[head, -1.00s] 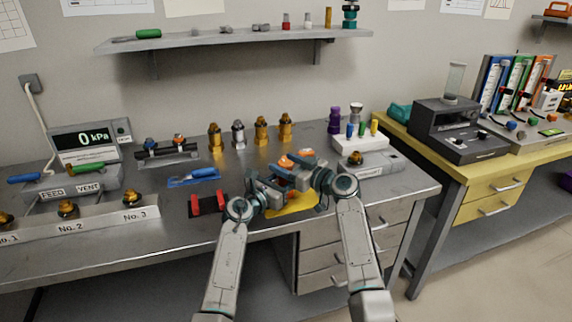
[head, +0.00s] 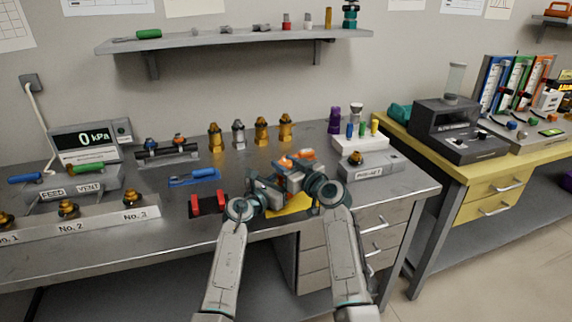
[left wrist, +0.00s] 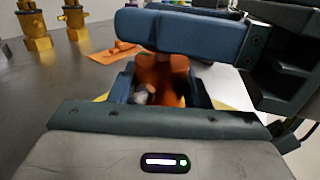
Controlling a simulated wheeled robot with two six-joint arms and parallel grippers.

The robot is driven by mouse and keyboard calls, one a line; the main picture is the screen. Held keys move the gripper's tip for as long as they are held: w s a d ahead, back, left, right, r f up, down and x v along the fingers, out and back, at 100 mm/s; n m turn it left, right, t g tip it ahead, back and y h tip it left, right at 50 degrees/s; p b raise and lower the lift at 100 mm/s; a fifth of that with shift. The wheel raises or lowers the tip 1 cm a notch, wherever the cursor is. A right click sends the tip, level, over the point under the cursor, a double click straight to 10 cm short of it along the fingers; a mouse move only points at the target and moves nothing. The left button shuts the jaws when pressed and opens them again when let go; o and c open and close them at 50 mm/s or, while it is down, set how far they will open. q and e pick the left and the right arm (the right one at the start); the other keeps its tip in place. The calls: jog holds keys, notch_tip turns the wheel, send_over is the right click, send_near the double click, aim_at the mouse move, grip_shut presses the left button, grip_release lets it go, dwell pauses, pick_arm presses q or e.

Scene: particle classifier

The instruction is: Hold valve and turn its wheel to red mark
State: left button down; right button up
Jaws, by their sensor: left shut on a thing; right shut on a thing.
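The valve (left wrist: 165,72) shows as an orange body in the left wrist view, mostly covered by the fingers. In the head view it is almost wholly hidden between my two grippers. My left gripper (head: 273,190) is shut on the valve's body, low over a yellow mat (head: 289,204). My right gripper (head: 299,180) is shut on the valve's upper part from the right; its blue finger (left wrist: 185,35) crosses above the body in the left wrist view. The wheel and the red mark cannot be made out.
An orange patch with a small orange piece (left wrist: 121,47) lies just behind the valve. Brass fittings (head: 261,131) stand farther back. A red and black holder (head: 208,204) is to the left, and a grey box with a brass fitting (head: 372,168) to the right.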

jog(key=shift+m+t+h, duration=0.4)
jog(key=shift+h, duration=0.1)
jog(key=o, duration=1)
jog(key=shift+d, duration=0.1)
jog(key=v, duration=1.2)
jog(key=shift+w, duration=0.1)
jog(key=shift+c, duration=0.2)
